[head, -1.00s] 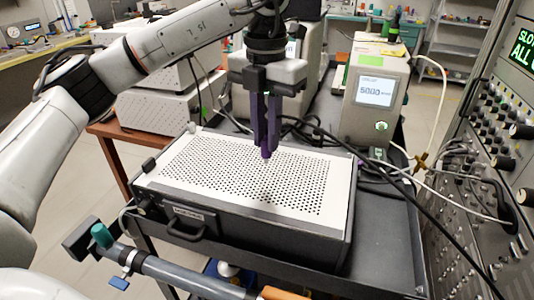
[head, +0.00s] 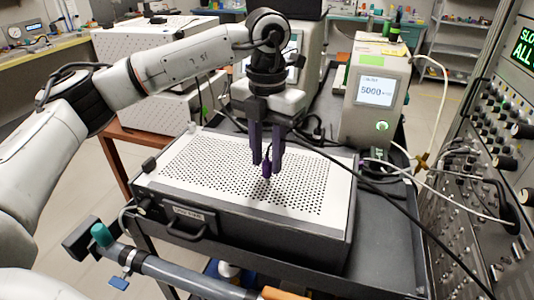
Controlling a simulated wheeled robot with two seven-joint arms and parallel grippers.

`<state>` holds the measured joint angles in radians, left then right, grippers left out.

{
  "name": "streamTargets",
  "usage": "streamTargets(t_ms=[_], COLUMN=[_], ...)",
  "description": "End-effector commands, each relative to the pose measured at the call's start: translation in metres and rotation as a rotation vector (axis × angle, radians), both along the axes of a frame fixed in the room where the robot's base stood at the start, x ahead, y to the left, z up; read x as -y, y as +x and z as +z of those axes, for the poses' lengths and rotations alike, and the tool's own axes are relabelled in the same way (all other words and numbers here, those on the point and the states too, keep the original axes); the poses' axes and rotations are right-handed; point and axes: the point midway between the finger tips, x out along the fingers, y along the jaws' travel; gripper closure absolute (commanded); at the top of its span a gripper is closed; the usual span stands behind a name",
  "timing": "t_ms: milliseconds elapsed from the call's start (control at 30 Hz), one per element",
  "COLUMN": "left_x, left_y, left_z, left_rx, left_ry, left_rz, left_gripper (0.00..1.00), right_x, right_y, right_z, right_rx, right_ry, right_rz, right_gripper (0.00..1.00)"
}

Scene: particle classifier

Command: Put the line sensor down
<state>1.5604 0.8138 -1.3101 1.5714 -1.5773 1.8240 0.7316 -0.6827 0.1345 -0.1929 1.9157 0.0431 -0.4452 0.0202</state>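My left gripper (head: 267,169) points straight down over that top. I cannot tell whether a cable leaves the piece. My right gripper is not in view.
The dark box (head: 280,238) stands on a grey cart (head: 388,235). A beige instrument (head: 376,92) reading 5000 stands behind right, with black and white cables crossing the cart. A rack panel (head: 480,170) closes off the right. A grey bar (head: 200,275) crosses the front.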

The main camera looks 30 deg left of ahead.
Motion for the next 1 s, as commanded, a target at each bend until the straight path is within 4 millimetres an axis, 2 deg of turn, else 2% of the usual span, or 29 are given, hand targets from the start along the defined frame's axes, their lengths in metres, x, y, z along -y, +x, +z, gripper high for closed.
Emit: streamTargets(t_ms=[300,467,800,1000], left_x=[0.0,0.0,0.001,0.0], left_y=[0.0,0.001,0.001,0.001], left_z=[0.002,0.015,0.086,0.119], left_rx=[0.001,0.004,0.004,0.003], left_ry=[0.0,0.0,-0.001,0.001], left_rz=[0.0,0.0,-0.001,0.0], left_gripper=[0.66,0.66,0.66,0.66], right_x=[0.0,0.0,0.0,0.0], right_y=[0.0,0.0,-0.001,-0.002], right_z=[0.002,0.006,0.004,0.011], right_rx=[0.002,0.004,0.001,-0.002], right_ry=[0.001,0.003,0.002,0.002], right_rz=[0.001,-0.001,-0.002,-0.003], right_gripper=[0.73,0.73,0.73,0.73])
